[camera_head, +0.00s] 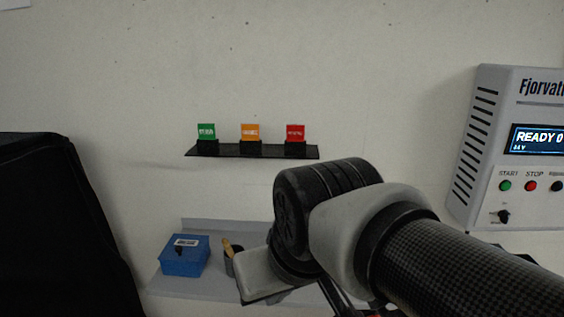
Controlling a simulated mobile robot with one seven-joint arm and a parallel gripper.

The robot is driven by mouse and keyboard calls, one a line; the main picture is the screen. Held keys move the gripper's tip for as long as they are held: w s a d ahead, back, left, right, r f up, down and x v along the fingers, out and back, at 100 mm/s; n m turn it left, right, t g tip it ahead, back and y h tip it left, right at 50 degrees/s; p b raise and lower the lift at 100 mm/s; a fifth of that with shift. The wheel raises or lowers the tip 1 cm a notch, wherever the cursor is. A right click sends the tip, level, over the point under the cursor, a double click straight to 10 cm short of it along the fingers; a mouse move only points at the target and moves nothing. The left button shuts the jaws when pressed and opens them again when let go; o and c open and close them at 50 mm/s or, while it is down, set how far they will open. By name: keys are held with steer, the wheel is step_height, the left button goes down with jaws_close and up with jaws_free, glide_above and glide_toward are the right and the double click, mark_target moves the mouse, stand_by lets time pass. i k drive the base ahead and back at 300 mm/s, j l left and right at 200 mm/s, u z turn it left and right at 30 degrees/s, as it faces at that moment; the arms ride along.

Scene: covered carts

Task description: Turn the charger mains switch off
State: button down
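The grey charger (488,110) stands at the right side of the view, cut off by the right edge. Its lit display (537,139) reads "READY 0". A black knob (503,216) with small labels around it sits low on its front, below the buttons. It looks like the mains switch; I cannot read its setting. My arm reaches in from the lower right and bends in front of the wall, left of the charger. I cannot make out my gripper; nothing of mine touches the knob.
Green (206,131), orange (251,132) and red (296,132) tags stand on a black wall shelf (225,153). A blue box (184,257) and a dark cup (229,262) sit on a grey surface (190,290). A black covered shape (60,230) fills the left.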

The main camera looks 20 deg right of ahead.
mark_target(503, 215)
steer(key=z, duration=2.3)
steer(key=i+l+z, duration=0.15)
steer(key=z, duration=0.25)
steer(key=i+z, duration=0.3)
steer(key=z, duration=0.15)
